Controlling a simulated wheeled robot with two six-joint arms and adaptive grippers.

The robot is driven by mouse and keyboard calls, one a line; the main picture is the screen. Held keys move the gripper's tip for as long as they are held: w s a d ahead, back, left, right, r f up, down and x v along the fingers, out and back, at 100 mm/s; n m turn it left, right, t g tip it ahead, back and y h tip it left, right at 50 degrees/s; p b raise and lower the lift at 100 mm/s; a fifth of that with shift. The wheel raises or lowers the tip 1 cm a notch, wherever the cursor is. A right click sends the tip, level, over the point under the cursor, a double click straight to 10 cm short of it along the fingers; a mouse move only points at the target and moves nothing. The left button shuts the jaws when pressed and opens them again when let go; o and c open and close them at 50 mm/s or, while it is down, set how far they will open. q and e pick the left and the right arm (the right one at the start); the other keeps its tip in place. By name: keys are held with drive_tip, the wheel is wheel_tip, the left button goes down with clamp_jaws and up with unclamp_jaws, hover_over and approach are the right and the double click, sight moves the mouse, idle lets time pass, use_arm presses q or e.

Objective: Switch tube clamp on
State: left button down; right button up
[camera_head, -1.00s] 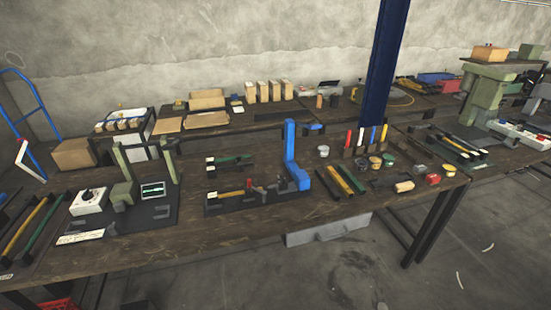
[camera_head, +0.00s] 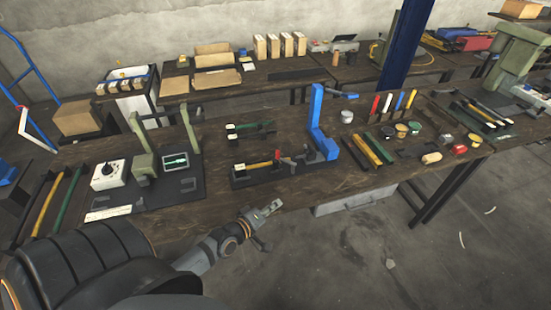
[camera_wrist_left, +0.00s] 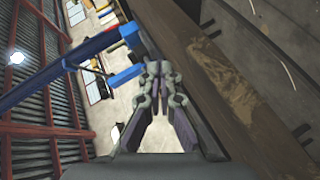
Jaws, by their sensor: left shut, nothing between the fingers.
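A blue press (camera_head: 318,125) stands on the wooden bench with a black base plate (camera_head: 245,182) at its foot. On that plate lies a yellow tube (camera_head: 258,165), with a small red part (camera_head: 277,158) at its right end; this looks like the clamp, but its state is too small to tell. My left gripper (camera_head: 272,207) is shut and empty at the bench's front edge, in front of the press and apart from it. My right gripper is not in view.
A station with a white dial box (camera_head: 109,175) and a small screen (camera_head: 175,162) stands to the left. Yellow and green bars (camera_head: 372,149) and several small pots lie to the right. Bare wood lies between the stations.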

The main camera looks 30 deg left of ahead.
sight(277, 155)
use_arm(q)
drive_tip(key=a+r+n+t+y, duration=0.1)
drive_tip(key=a+n, duration=0.1)
drive_tip(key=a, duration=0.1)
drive_tip(key=a+r+n+t+y, duration=0.1)
drive_tip(key=a+n, duration=0.2)
drive_tip(key=a+r+n+t+y, duration=0.1)
drive_tip(key=a+r+n, duration=0.1)
drive_tip(key=a, duration=0.1)
drive_tip(key=shift+t+y, duration=0.3)
drive_tip(key=shift+t, duration=0.1)
drive_tip(key=shift+w+d, duration=0.1)
drive_tip(key=shift+w, duration=0.35)
drive_tip(key=w, duration=0.4)
drive_tip(key=w+b, duration=0.1)
drive_tip(key=w, duration=0.3)
drive_tip(key=w+a+b, duration=0.1)
drive_tip(key=w, duration=0.4)
drive_tip(key=shift+w+a+f, duration=0.1)
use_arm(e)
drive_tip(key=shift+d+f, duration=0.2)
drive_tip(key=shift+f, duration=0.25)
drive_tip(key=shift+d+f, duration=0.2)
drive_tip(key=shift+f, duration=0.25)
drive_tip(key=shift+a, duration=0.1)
